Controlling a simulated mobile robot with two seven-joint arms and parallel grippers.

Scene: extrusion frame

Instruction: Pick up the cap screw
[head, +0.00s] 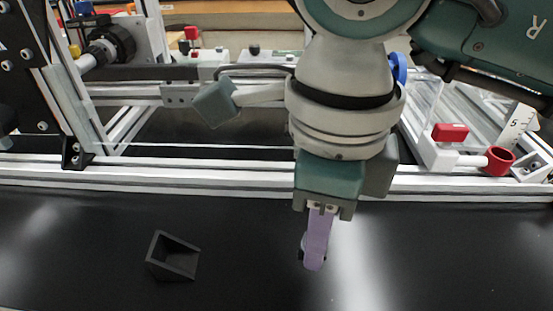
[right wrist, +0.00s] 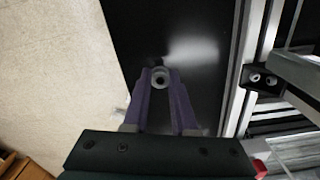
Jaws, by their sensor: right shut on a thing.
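My right gripper (head: 313,262), with purple fingers, points down over the black surface in the head view. In the right wrist view its fingertips (right wrist: 160,82) close on the cap screw (right wrist: 160,76), whose round grey head with a dark centre shows between them. In the head view the fingers mostly hide the screw, and only a small dark bit (head: 302,256) shows at their left side. I cannot tell from these views whether the screw touches the surface. My left gripper is not in view.
A small black open-topped holder (head: 173,257) stands on the black surface, left of the gripper. An aluminium extrusion rail (head: 230,186) runs across behind. A red ring (head: 499,160) and a red block (head: 450,132) sit at the right. The front surface around the holder is clear.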

